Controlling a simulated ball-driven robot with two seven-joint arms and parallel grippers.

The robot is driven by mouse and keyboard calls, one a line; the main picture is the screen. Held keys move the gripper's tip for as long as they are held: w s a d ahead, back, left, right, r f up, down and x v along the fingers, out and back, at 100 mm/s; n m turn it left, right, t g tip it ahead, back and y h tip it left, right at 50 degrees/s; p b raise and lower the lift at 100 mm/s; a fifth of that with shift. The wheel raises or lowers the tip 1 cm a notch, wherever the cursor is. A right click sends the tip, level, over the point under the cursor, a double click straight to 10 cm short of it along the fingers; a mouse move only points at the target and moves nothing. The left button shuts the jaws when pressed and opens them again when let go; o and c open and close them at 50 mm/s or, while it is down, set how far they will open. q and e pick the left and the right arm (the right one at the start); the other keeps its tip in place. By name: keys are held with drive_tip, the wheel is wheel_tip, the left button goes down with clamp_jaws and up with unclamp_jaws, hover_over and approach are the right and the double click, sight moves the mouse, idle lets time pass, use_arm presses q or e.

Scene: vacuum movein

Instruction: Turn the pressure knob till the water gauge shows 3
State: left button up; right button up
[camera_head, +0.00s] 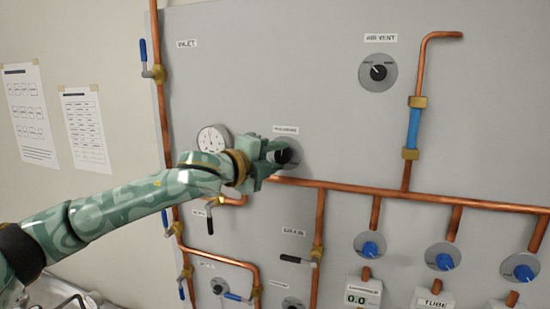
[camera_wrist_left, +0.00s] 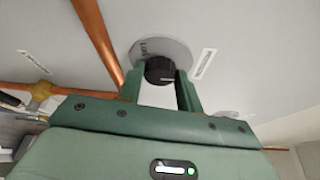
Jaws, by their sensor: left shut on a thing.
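The black pressure knob (camera_head: 283,155) sits on a round grey plate under a label on the grey panel. My left gripper (camera_head: 277,152) is at it, fingers on either side. In the left wrist view my gripper (camera_wrist_left: 161,78) is shut on the black knob (camera_wrist_left: 159,70), whose plate (camera_wrist_left: 165,50) shows behind. The round white water gauge (camera_head: 212,138) is just left of my gripper in the head view. Its needle is too small to read surely. My right gripper is in neither view.
Copper pipes (camera_head: 320,185) run across the panel below the knob. An air vent knob (camera_head: 378,72) is at upper right. A dark-handled valve (camera_head: 291,259) is below my gripper.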

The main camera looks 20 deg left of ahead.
use_arm(q)
drive_tip(key=o, duration=1)
drive_tip(key=shift+f, duration=0.1)
drive_tip(key=b+v, duration=0.4)
drive_tip(key=v, duration=1.2)
drive_tip(key=shift+s, duration=0.15)
